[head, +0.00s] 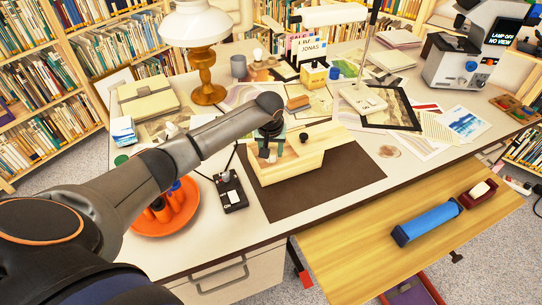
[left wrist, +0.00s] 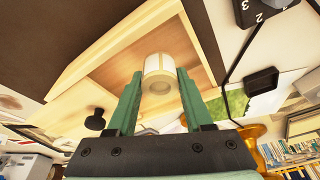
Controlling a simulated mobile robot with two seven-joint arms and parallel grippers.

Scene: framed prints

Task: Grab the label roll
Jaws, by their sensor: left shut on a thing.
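My left gripper (head: 268,152) reaches down at the light wooden box (head: 300,165) on the dark brown desk mat (head: 340,180). In the left wrist view, the green fingers of my left gripper (left wrist: 160,78) are shut on a small cream-white roll (left wrist: 158,68), one finger on each side. The roll appears in front of the open inside of the wooden box (left wrist: 105,55); I cannot tell whether it touches the box. The roll cannot be made out in the head view. My right gripper is not in view.
A black switch box (head: 230,192) and an orange dish (head: 165,212) stand left of the mat. A brass lamp (head: 205,75) stands behind. The mat's right part is clear.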

